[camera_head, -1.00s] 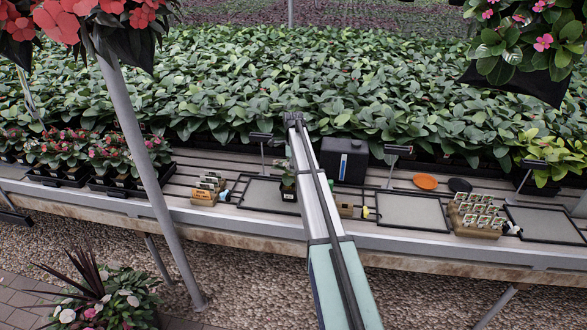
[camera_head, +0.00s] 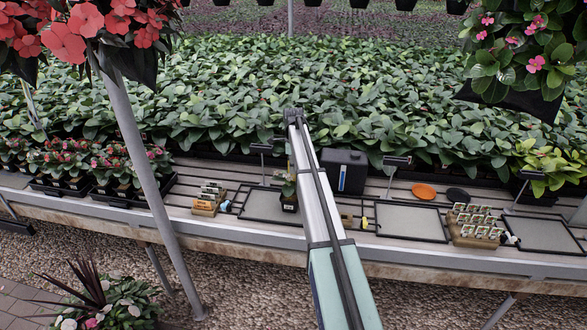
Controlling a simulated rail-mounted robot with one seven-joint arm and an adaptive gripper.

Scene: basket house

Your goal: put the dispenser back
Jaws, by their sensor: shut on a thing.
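My arm rises through the middle of the head view, and its far end reaches the foliage. My gripper cannot be made out; the arm hides whatever is behind it. No thing is clearly recognisable as the dispenser. Small tools or bottles lie on the bench: a blue-tipped one (camera_head: 226,206) at the left, a yellow one (camera_head: 364,223) just right of my arm, and a white one (camera_head: 511,239) at the right. A dark box-like canister (camera_head: 343,171) with a blue strip stands behind the arm on its right.
Framed grey trays lie along the slatted bench, one at the centre right (camera_head: 408,222) and one at the right (camera_head: 545,234). Wooden blocks with labels (camera_head: 207,198), a small potted plant (camera_head: 289,200) and an orange disc (camera_head: 424,191) stand among them. A grey post (camera_head: 147,165) crosses the left side.

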